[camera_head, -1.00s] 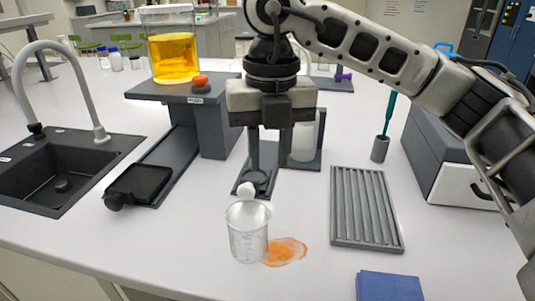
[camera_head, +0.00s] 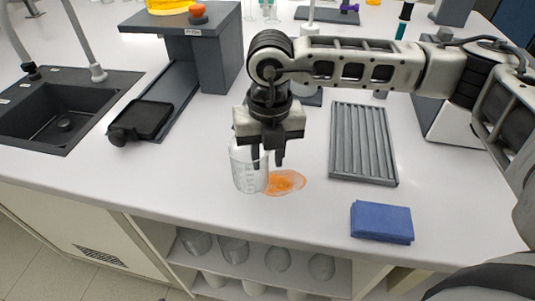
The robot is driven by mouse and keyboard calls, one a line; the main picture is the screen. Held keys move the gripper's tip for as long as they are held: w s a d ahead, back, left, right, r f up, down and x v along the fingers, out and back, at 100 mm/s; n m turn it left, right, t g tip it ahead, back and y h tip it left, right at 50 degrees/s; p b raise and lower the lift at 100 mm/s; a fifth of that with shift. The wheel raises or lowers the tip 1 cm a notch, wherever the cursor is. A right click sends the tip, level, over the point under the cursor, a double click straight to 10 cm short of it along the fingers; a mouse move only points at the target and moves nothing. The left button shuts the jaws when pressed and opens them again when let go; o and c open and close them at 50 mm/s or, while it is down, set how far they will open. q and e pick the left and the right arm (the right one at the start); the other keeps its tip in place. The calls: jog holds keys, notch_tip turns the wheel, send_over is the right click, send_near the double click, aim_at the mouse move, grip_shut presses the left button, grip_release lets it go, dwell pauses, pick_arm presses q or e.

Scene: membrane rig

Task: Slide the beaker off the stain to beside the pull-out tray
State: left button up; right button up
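The clear beaker (camera_head: 247,177) stands upright on the white bench, at the left edge of the orange stain (camera_head: 287,183). The black pull-out tray (camera_head: 143,119) with its round knob lies to the left, at the front end of a grey slide under a stand. My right gripper (camera_head: 268,160) points down at the beaker's right side. Its fingers are apart, one overlapping the beaker's rim and the other to the right of it. I cannot tell whether either finger touches the glass. My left gripper is out of view.
A blue folded cloth (camera_head: 382,222) lies at the front right. A grey ribbed rack (camera_head: 362,143) is right of the stain. A dark sink (camera_head: 62,112) is at far left. The bench between the beaker and the pull-out tray is clear.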

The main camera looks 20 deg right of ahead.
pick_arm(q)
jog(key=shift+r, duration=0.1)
pick_arm(e)
jog(key=shift+f, duration=0.45)
grip_shut()
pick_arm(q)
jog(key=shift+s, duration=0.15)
pick_arm(e)
jog(key=shift+a, duration=0.15)
